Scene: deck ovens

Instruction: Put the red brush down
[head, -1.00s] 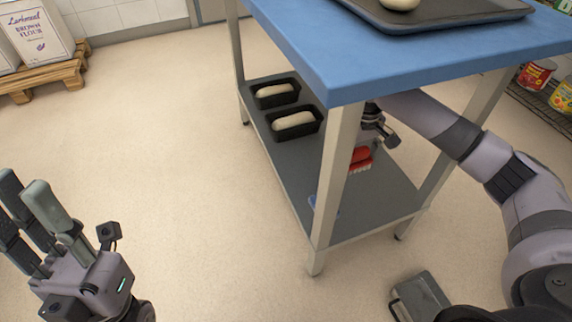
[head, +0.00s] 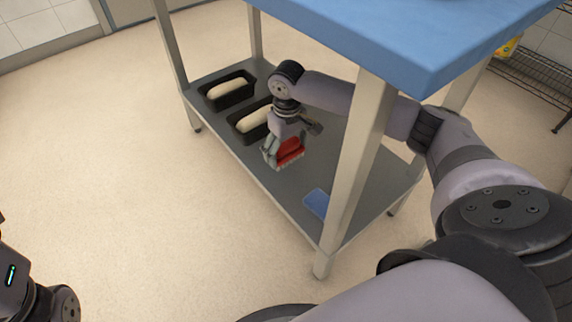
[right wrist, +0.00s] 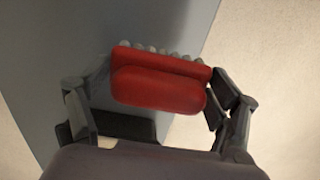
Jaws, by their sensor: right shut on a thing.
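The red brush (head: 291,150) with pale bristles is held in my right gripper (head: 283,152), which reaches between the shelf levels of the blue-topped table. In the right wrist view the brush (right wrist: 160,88) lies crosswise between the two fingers, bristles on the far side. The brush is over the grey lower shelf (head: 275,182), near its long front edge. I cannot tell whether its bristles touch the shelf. My left gripper (head: 12,275) shows only in part at the lower left, its fingers out of the frame.
Two black tins (head: 222,100) with pale dough stand further back on the shelf, one partly behind my right gripper. A blue flat thing (head: 317,204) lies near the front corner. A table leg (head: 355,165) and the blue top (head: 400,45) border the space.

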